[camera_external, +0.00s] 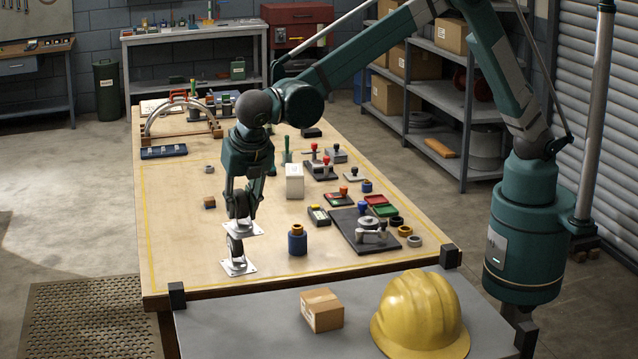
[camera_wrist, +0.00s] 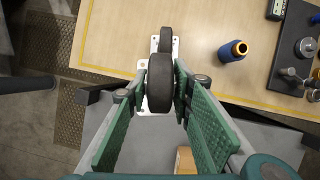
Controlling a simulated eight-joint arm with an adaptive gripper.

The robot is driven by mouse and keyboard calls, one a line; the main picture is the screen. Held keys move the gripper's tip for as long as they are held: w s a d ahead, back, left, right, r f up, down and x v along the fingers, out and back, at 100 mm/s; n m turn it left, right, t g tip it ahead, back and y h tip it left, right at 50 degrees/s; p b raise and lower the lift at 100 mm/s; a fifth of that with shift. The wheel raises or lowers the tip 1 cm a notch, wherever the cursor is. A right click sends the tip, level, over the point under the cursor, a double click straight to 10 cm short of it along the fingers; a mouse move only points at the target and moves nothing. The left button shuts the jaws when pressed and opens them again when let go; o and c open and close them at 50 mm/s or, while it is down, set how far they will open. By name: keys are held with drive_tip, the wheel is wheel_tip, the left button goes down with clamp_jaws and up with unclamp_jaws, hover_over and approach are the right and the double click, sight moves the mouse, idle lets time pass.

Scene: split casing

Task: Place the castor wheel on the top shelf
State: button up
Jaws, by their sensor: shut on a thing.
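My gripper (camera_external: 241,208) is shut on a castor wheel, with its black wheel between the fingers and its pale plate (camera_external: 243,229) facing down. In the wrist view the held castor wheel (camera_wrist: 160,84) sits between my fingertips. A second, similar castor (camera_external: 236,248) stands on the workbench just below, plate down. It also shows beyond the held one in the wrist view (camera_wrist: 166,40). Whether the two touch is unclear. A grey shelving unit with several levels stands at the back right; its upper shelf (camera_external: 452,57) is partly behind my arm.
The wooden workbench (camera_external: 190,240) carries a blue cylinder (camera_external: 297,242), a white block (camera_external: 294,181) and several clamps and stamps. In front, a grey surface (camera_external: 240,325) holds a carton (camera_external: 321,310) and a yellow hard hat (camera_external: 418,315). The bench's left side is mostly clear.

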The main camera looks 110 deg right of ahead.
drive_tip(key=a+n, duration=0.2)
drive_tip(key=a, duration=1.8)
drive_tip(key=t, duration=0.1)
hover_over(260, 323)
wheel_tip(260, 323, down, 4)
drive_tip(key=shift+f, duration=0.65)
drive_tip(key=shift+c, duration=0.2)
drive_tip(key=shift+o, duration=0.2)
drive_tip(key=shift+f+p, duration=0.35)
drive_tip(key=shift+f, duration=2.8)
drive_tip(key=shift+c, duration=0.2)
drive_tip(key=shift+o, duration=0.2)
drive_tip(key=shift+f, duration=1.85)
drive_tip(key=shift+c, duration=0.2)
drive_tip(key=shift+d+f, duration=0.1)
drive_tip(key=shift+f, duration=0.05)
